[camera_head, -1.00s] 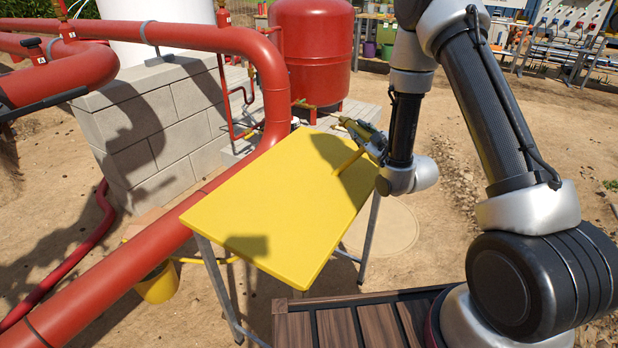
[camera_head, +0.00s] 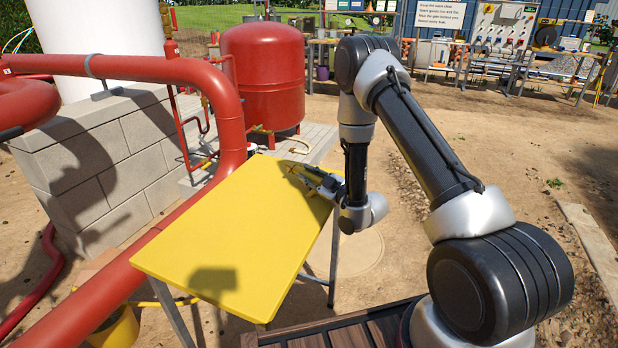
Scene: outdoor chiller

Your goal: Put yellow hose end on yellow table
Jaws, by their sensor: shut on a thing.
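The yellow table (camera_head: 225,240) stands in the middle of the view, its top bare apart from shadows. My gripper (camera_head: 308,178) is over the table's far right edge, shut on the yellow hose end (camera_head: 313,171). Only a small part of the hose end shows among the dark fingers. Yellow against yellow, I cannot tell whether it touches the tabletop.
A thick red pipe (camera_head: 195,225) runs along the table's left side. A block wall (camera_head: 110,150) and a red tank (camera_head: 262,75) stand behind. A yellow bucket (camera_head: 118,328) is at the lower left. Open sandy ground lies to the right.

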